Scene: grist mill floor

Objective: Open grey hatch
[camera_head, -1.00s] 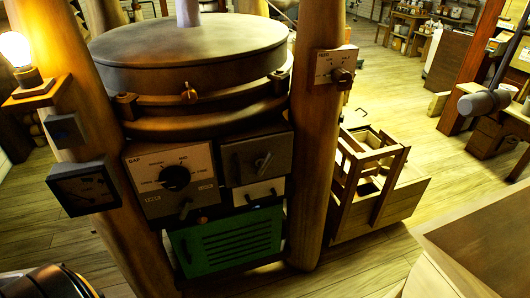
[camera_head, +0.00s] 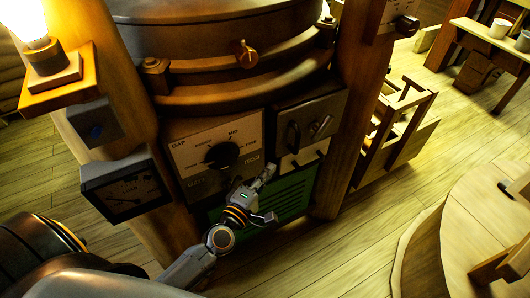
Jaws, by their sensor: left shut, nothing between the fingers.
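The grey hatch (camera_head: 308,108) is a square panel at the right of the mill's front. It has a dark upright handle (camera_head: 293,137) on its left and a small slanted latch (camera_head: 321,127) to the right. The hatch looks closed. My left gripper (camera_head: 266,173) is shut and empty, in front of the mill. In the picture it lies below and left of the hatch handle, apart from it, overlapping the edge of the green vented panel (camera_head: 289,198). My right gripper is not in view.
A pale drawer front (camera_head: 304,155) with a handle sits under the hatch. The GAP dial panel (camera_head: 217,155) is to its left, a gauge (camera_head: 125,190) farther left. Wooden posts (camera_head: 357,100) flank the mill. A round wooden piece (camera_head: 430,245) stands at right; floor between is clear.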

